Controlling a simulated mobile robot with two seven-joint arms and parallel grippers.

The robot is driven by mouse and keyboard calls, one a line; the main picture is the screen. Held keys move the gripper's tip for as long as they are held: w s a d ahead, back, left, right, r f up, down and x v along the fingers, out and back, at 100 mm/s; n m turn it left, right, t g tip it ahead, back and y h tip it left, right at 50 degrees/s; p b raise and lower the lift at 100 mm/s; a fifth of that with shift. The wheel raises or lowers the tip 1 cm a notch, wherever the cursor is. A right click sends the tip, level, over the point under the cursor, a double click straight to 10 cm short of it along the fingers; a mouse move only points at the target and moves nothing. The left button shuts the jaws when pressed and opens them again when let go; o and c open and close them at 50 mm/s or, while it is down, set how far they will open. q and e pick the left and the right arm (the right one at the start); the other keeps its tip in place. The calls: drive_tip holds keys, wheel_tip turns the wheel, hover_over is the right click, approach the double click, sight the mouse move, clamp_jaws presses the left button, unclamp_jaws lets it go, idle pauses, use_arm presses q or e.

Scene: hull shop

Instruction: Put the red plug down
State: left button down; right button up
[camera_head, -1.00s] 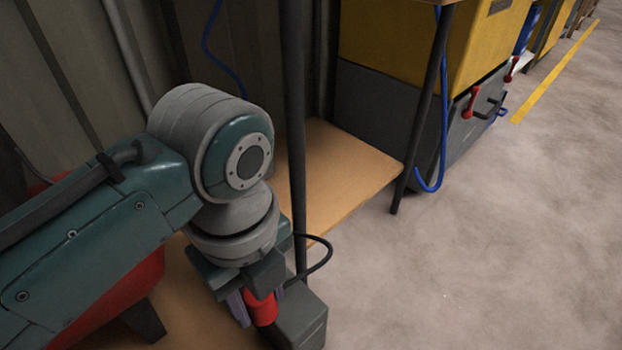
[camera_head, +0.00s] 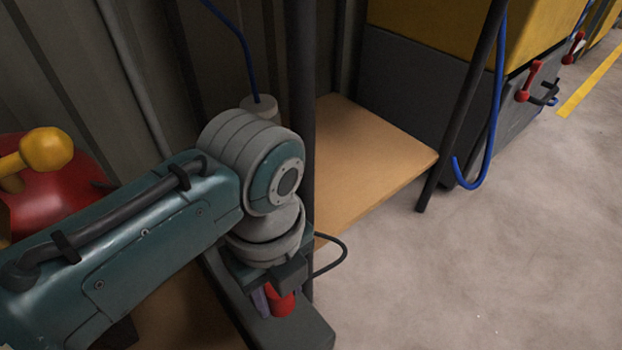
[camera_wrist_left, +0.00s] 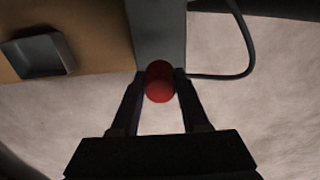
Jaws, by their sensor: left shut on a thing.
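The red plug (camera_head: 281,302) is a short red cylinder between the fingers of my left gripper (camera_head: 268,300), low in the head view. The left wrist view shows the plug (camera_wrist_left: 160,82) end-on, with the two dark fingers of the gripper (camera_wrist_left: 160,88) shut on its sides. Behind the plug in that view is a grey block or beam (camera_wrist_left: 160,40). I cannot tell whether the plug touches it. In the head view the grey beam (camera_head: 305,333) runs just below and beside the gripper. My right gripper is not in view.
A wooden shelf (camera_head: 370,165) with dark posts (camera_head: 300,120) stands beyond my arm. A dark cable loops by the gripper. A red machine with a yellow knob (camera_head: 48,150) is at the left. A grey square dish (camera_wrist_left: 38,55) lies on the wood. The floor (camera_head: 460,270) at right is clear.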

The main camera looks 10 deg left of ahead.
sight(284, 320)
use_arm(q)
wheel_tip(284, 320, down, 6)
drive_tip(key=b, duration=0.4)
drive_tip(key=shift+f, duration=0.25)
drive_tip(key=shift+r, duration=0.1)
drive_tip(key=shift+f, duration=0.35)
drive_tip(key=shift+c, duration=2)
unclamp_jaws()
